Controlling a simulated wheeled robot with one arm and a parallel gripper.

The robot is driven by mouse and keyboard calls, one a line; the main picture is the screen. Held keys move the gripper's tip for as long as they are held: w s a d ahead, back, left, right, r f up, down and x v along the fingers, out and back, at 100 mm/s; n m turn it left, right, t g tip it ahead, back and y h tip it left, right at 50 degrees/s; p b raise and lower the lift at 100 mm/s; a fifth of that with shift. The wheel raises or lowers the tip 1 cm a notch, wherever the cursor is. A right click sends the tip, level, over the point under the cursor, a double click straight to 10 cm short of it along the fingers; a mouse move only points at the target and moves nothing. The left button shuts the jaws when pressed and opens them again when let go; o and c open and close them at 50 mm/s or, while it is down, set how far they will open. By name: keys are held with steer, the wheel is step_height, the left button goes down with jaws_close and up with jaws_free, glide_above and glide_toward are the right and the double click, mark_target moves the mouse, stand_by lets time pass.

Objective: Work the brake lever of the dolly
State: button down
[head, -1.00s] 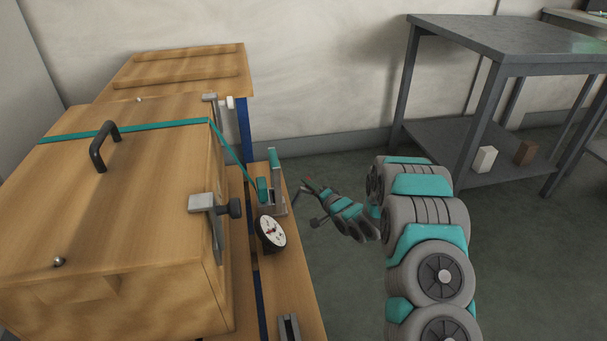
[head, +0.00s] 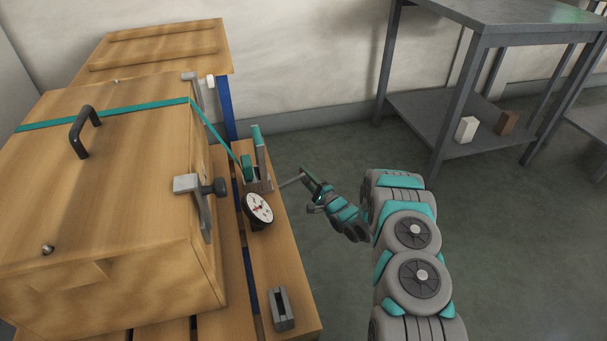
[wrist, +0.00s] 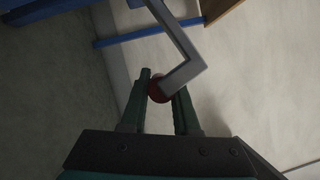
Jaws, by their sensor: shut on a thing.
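The dolly (head: 290,255) is a low wooden slatted deck with blue parts, at the left in the head view, carrying a large wooden crate (head: 120,190). Its brake lever (head: 291,181) is a grey bar reaching out past the deck's right edge. In the wrist view the lever (wrist: 181,43) is bent and ends in a red knob (wrist: 158,91). My gripper (head: 312,184) is beside the dolly's right side. In the wrist view its two dark green fingers (wrist: 160,95) are closed on the red knob, which is partly hidden between them. The lever's pivot is not clear.
A green strap runs over the crate to a ratchet (head: 248,168). A round dial (head: 258,208) and a grey bracket (head: 282,309) sit on the deck. A grey metal table (head: 510,35) stands at the right, with two small blocks on its lower shelf. Floor between is open.

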steer(key=shift+f, duration=0.5)
steer(key=c, duration=0.7)
jaws_free()
steer(key=shift+a, duration=0.1)
steer(key=shift+o, duration=0.2)
steer(key=v, duration=0.7)
steer(key=shift+s+b, duration=0.35)
steer(key=shift+d, duration=0.25)
